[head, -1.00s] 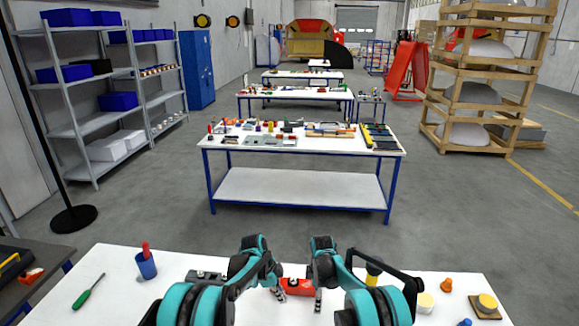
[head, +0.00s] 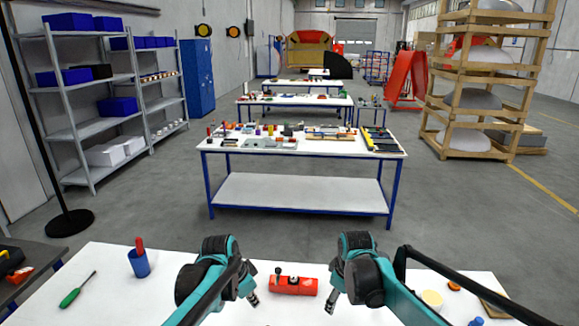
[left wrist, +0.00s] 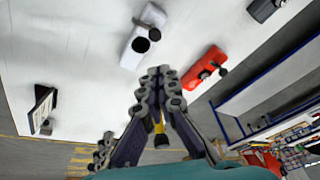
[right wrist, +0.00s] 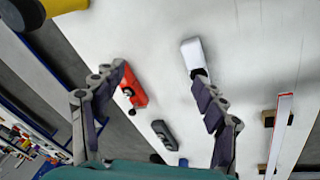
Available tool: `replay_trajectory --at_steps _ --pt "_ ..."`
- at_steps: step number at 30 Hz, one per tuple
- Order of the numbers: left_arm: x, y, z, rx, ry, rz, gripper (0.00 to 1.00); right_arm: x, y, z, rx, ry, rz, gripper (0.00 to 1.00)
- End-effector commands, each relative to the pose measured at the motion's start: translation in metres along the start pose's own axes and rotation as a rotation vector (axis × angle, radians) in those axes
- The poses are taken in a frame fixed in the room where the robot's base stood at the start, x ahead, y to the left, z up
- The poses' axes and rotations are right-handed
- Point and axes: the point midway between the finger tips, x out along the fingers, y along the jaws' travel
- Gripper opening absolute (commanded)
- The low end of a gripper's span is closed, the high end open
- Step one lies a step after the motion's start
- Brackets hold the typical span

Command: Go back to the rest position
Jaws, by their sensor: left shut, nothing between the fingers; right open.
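My left gripper (head: 252,300) is shut and empty over the near white table, left of the red block. Its fingertips meet in the left wrist view (left wrist: 160,80). My right gripper (head: 329,304) is over the table on the right of the red block. In the right wrist view (right wrist: 158,80) its fingers are spread wide with nothing held. The red block (head: 295,286) with a dark knob lies on the table between the two grippers, apart from both. It also shows in the left wrist view (left wrist: 202,70) and the right wrist view (right wrist: 133,88).
On the near table (head: 110,262) stand a blue cup (head: 139,263) and a green screwdriver (head: 75,292) at left, and a pale round piece (head: 432,299) at right. A white block (left wrist: 143,42) with a dark knob shows in the left wrist view. Another work table (head: 300,190) stands beyond the floor gap.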

Motion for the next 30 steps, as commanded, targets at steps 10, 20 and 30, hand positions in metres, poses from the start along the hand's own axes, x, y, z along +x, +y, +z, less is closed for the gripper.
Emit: replay_trajectory --at_steps 10,20,30 --pt "-0.013 0.067 0.113 -0.42 0.079 -0.188 0.0 -0.014 -0.083 0.104 0.416 0.142 0.109 0.72" --pt "0.021 0.123 0.206 -0.747 0.202 -0.312 0.0 0.026 -0.155 0.185 0.753 0.291 0.161 0.72" --pt "0.03 0.132 0.225 -0.826 0.241 -0.338 0.0 0.037 -0.169 0.201 0.836 0.332 0.168 0.72"
